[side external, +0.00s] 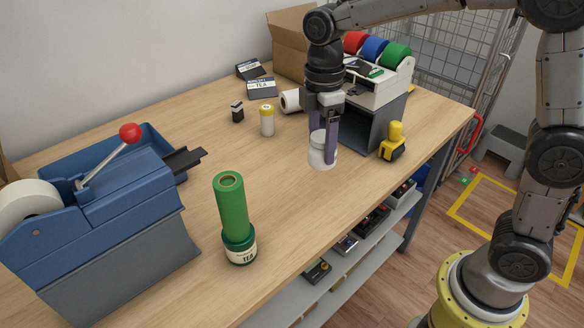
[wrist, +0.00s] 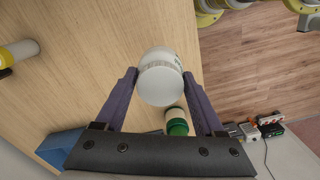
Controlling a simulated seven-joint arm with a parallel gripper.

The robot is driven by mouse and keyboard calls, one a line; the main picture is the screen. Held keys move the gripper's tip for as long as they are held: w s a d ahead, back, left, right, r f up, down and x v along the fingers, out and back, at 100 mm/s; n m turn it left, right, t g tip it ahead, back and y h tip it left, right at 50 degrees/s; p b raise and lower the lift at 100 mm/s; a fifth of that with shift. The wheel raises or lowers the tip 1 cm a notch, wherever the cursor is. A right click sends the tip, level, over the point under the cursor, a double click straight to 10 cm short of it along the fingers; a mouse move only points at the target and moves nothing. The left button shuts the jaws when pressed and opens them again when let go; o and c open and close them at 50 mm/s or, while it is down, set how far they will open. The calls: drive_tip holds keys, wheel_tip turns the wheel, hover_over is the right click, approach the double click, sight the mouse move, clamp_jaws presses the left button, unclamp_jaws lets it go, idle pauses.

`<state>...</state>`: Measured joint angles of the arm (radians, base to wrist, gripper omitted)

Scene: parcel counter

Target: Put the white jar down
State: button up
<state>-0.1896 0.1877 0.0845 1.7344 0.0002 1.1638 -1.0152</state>
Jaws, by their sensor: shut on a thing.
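The white jar (side external: 321,157) is between the fingers of my gripper (side external: 324,140), over the counter near its front edge in the side view. In the wrist view the white jar (wrist: 160,78) sits between the two purple fingertips of my gripper (wrist: 158,84). My gripper points down and is shut on the jar. I cannot tell for sure whether the jar's base touches the wooden counter (side external: 285,200) or hangs just above it.
A yellow-and-black tool (side external: 393,143) stands right of the jar. A yellow-capped white bottle (side external: 267,120) and a small black box (side external: 237,111) stand behind left. A green tea tin (side external: 236,215) stands front left, beside a blue tape dispenser (side external: 110,215). Bare counter lies between.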

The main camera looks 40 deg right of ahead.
drive_tip(key=s+d+m, duration=0.1)
drive_tip(key=s+d, duration=0.2)
drive_tip(key=d, duration=0.1)
drive_tip(key=w+f, duration=0.2)
drive_tip(key=w, duration=0.2)
drive_tip(key=w+f, duration=0.3)
drive_tip(key=w, duration=0.1)
drive_tip(key=w+a+f, duration=0.1)
drive_tip(key=w+f, duration=0.1)
drive_tip(key=w, duration=0.2)
drive_tip(key=shift+w+f, duration=0.2)
drive_tip(key=shift+w, duration=0.1)
drive_tip(key=shift+w+f, duration=0.55)
drive_tip(key=shift+f, duration=1.6)
drive_tip(key=shift+f, duration=0.1)
drive_tip(key=o, duration=1.5)
drive_tip(key=shift+c, duration=0.2)
